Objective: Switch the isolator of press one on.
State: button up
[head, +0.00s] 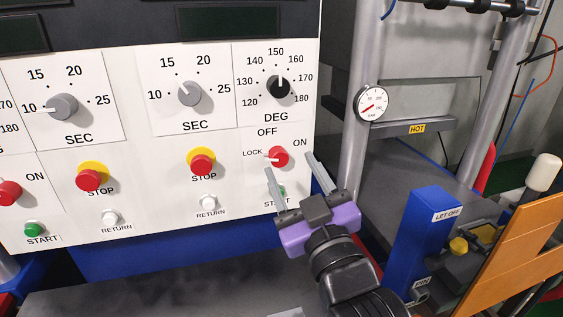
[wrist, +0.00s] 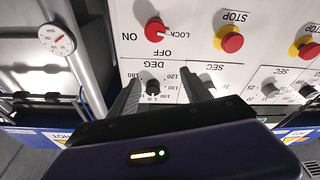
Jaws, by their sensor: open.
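A red isolator knob (head: 278,156) is on the right part of the white panel, with LOCK to its left, OFF above and ON to its upper right. Its white mark points left, toward LOCK. The knob also shows upside down in the wrist view (wrist: 155,30), its mark toward LOCK. My gripper (head: 289,163) is open and empty in front of the panel. In the head view its fingertips lie either side of the knob; in the wrist view the fingers (wrist: 160,76) frame the DEG dial. Another red knob (head: 8,192) with ON is cut off at the left edge.
The black DEG dial (head: 279,87) is above the isolator. A green START button (head: 280,192) is below, partly hidden by my finger. Red STOP buttons (head: 201,163) are to the left. A pillar with a gauge (head: 371,103) and a blue LET OFF post (head: 425,245) are to the right.

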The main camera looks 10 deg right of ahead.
jog(key=w+r, duration=0.1)
jog(key=w, duration=0.1)
jog(key=g+h, duration=0.1)
jog(key=g, duration=0.2)
send_near(281, 161)
jog(key=w, duration=0.2)
jog(key=shift+n, duration=0.4)
jog(key=w, duration=0.3)
jog(key=w+p, duration=0.1)
jog(key=w, duration=0.3)
jog(key=shift+w+a+f, duration=0.1)
jog(key=shift+w+a, duration=0.1)
jog(key=shift+w, duration=0.05)
grip_shut()
